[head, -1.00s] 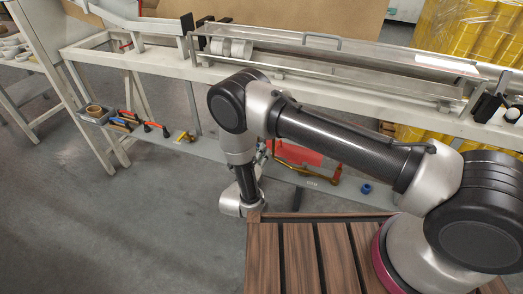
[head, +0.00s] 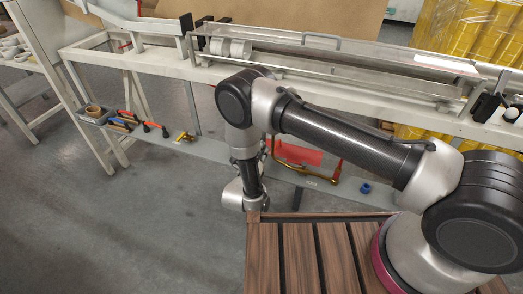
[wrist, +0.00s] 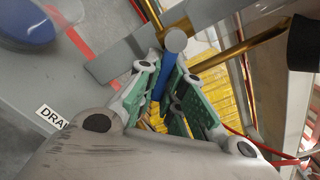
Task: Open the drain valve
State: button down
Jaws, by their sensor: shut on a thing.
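My gripper (wrist: 171,72) reaches in from the bottom of the wrist view, its two green-padded fingers close together. They are shut on a narrow blue handle (wrist: 165,88), which appears to belong to the drain valve. A round grey end (wrist: 175,41) shows just beyond the handle, among brass pipes (wrist: 222,52). A partly cut-off label reading "DRA" (wrist: 53,118) is on the grey surface at left. In the head view, curved brass pipework (head: 305,173) shows right of my wrist. My fingers and the handle are hidden behind my arm there.
A red panel (head: 297,152) stands behind the pipework. A blue knob-like part (head: 365,188) sits on the low shelf to its right. Several tools (head: 128,120) and a grey bin (head: 95,116) lie at left on the shelf. A slatted wooden deck (head: 300,255) is in front.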

jog(key=shift+a, duration=0.1)
jog(key=m, duration=0.1)
jog(key=a+m, duration=0.1)
jog(key=m, duration=0.1)
jog(key=shift+w+f+m, duration=0.15)
jog(key=shift+f+m, duration=0.15)
jog(key=shift+f, duration=0.1)
jog(key=shift+w+a+f+m, duration=0.1)
jog(key=shift+a+m, duration=0.15)
jog(key=shift+m, duration=0.55)
jog(key=shift+w+a+f+m, duration=0.1)
jog(key=shift+a+m, duration=0.15)
jog(key=shift+m, duration=0.55)
jog(key=c, duration=1.5)
grip_release()
jog(key=v, duration=1.2)
